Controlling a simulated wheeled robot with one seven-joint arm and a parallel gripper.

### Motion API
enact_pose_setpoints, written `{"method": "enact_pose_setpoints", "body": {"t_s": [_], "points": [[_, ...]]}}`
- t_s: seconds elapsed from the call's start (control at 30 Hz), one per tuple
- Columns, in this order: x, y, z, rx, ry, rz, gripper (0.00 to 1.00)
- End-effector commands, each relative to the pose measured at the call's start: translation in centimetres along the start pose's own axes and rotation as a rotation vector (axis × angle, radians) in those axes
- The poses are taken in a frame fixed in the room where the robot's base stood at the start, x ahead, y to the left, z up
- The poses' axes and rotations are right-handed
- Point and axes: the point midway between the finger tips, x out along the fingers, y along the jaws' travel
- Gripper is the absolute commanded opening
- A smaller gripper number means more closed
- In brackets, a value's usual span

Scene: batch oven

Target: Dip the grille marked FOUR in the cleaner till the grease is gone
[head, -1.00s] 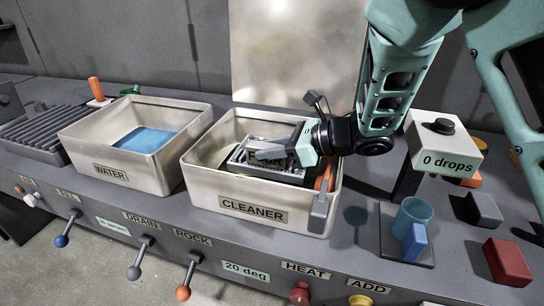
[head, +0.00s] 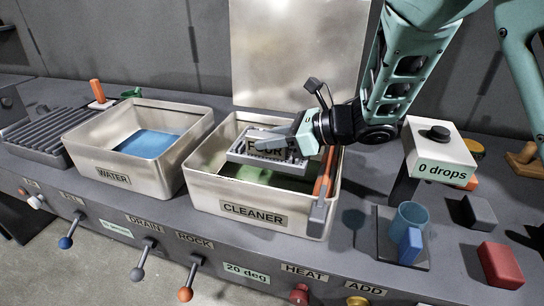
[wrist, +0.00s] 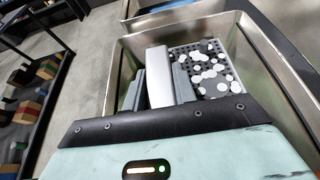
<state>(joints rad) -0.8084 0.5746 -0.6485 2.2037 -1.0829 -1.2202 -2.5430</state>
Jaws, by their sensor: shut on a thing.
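The grille (head: 262,158) is a grey tray-like grid with a plate lettered partly as FOUR, half covered by my fingers. My gripper (head: 283,143) is shut on the grille and holds it roughly level over the cleaner tank (head: 255,212), near rim height. Green liquid shows below it inside the tank. In the wrist view, the fingers of my gripper (wrist: 160,92) close on a pale grey bar, and the dark perforated grille (wrist: 212,92) carries several white and grey round blobs. Its far underside is hidden.
The water tank (head: 122,174) with blue liquid stands to the left. An orange-handled tool (head: 322,195) hangs on the cleaner tank's right side. A box reading 0 drops (head: 440,152) and a blue cup (head: 411,216) stand at right. Levers and knobs line the front.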

Motion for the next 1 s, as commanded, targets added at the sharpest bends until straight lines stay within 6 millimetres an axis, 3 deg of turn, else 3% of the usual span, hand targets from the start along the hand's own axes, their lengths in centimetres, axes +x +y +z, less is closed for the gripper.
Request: {"method": "enact_pose_setpoints", "body": {"t_s": [1.0], "points": [[-3.7, -0.1, 9.1, -0.002, -0.004, -0.001, 0.0]]}}
